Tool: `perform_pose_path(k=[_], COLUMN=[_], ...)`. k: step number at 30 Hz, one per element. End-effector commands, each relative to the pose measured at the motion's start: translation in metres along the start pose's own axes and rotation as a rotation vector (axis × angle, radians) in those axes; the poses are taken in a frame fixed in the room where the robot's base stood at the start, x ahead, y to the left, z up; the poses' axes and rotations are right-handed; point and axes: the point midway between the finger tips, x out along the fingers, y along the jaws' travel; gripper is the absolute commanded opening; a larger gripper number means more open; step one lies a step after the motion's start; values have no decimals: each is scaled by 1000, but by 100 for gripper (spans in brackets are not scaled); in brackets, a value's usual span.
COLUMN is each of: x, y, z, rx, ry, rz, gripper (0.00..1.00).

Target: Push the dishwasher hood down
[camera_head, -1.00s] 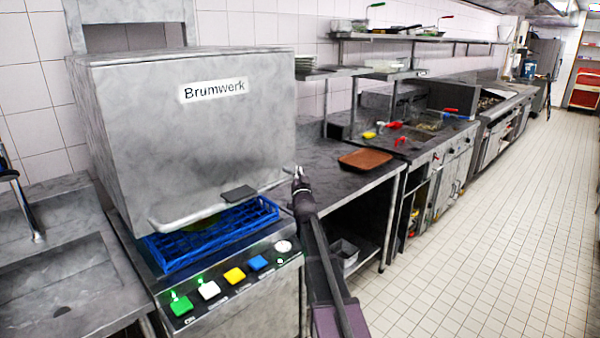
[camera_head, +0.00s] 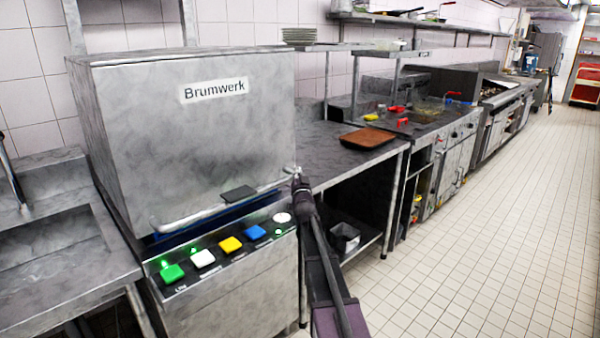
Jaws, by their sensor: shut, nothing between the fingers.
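The dishwasher hood (camera_head: 190,140) is a grey steel box labelled "Brumwerk". It sits low over the machine base (camera_head: 235,295), with a narrow dark gap under its front edge. A sliver of the blue rack (camera_head: 232,214) shows in that gap; the rest of the rack is hidden. The hood's handle bar (camera_head: 195,216) runs along the lower front, with a dark pad (camera_head: 238,193) above it. My gripper (camera_head: 292,172) is shut and empty at the right end of the handle bar. It looks in contact there, but its fingertips are small and hard to make out.
A control panel with green (camera_head: 172,273), white, yellow and blue buttons lies just below the hood. A sink (camera_head: 60,245) is at left. A counter with a brown tray (camera_head: 367,138) stands at right, before fryers. The tiled floor (camera_head: 480,240) at right is clear.

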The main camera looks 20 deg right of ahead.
Motion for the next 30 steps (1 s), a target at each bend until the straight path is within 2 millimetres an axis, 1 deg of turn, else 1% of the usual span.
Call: perform_pose_path(k=[1,9,30], x=[-3,-7,-6], y=[3,8,7], z=[11,23,21], rx=[-1,0,-1], ry=[-3,-3,-2], rz=[0,0,0], gripper=[0,0,0])
